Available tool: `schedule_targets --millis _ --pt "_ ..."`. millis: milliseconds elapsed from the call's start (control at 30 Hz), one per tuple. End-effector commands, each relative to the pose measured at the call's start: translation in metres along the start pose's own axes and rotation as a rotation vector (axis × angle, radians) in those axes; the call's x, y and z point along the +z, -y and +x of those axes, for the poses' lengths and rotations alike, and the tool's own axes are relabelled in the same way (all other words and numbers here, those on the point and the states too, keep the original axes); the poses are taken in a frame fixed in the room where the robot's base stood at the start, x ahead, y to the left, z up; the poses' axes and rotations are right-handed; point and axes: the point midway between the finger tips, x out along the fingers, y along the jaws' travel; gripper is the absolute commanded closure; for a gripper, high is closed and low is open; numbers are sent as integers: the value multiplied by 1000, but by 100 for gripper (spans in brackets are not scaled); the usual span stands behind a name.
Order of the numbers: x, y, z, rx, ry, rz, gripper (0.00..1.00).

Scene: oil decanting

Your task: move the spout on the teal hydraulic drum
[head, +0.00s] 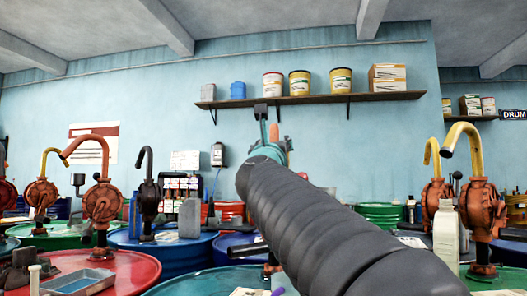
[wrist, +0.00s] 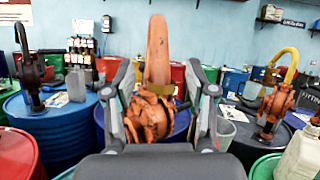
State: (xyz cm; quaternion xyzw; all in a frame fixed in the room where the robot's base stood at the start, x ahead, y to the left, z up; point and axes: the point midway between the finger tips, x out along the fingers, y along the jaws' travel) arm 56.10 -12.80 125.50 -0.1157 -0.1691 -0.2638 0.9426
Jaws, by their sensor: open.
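The teal drum (head: 190,286) shows at the bottom of the head view, partly covered by my arm. In the wrist view an orange-red pump (wrist: 150,118) stands straight ahead, with its spout (wrist: 158,50) rising upright. My gripper (wrist: 161,72) is open, with one finger on each side of the spout and pump; I cannot tell whether either finger touches. In the head view my gripper (head: 268,140) is raised, and an orange tip of the spout (head: 274,132) shows beside it. My arm hides most of this pump, and my gripper hides its base in the wrist view.
A red drum (head: 112,272) with a tray (head: 82,282) and a pump stands at left. A blue drum (head: 165,252) with a black pump (head: 148,195) is behind. At right are an orange pump with a yellow spout (head: 463,140) and a pale jug (head: 446,235).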

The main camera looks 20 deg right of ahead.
Motion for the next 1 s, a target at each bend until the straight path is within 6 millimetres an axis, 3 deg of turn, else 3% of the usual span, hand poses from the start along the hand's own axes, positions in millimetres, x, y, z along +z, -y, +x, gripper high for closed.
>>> schedule_targets --millis 100,333,1000 --pt "1 0 -22 2 1 0 44" --pt "1 0 -47 1 1 1 44" --pt "0 0 -52 -1 0 0 44"
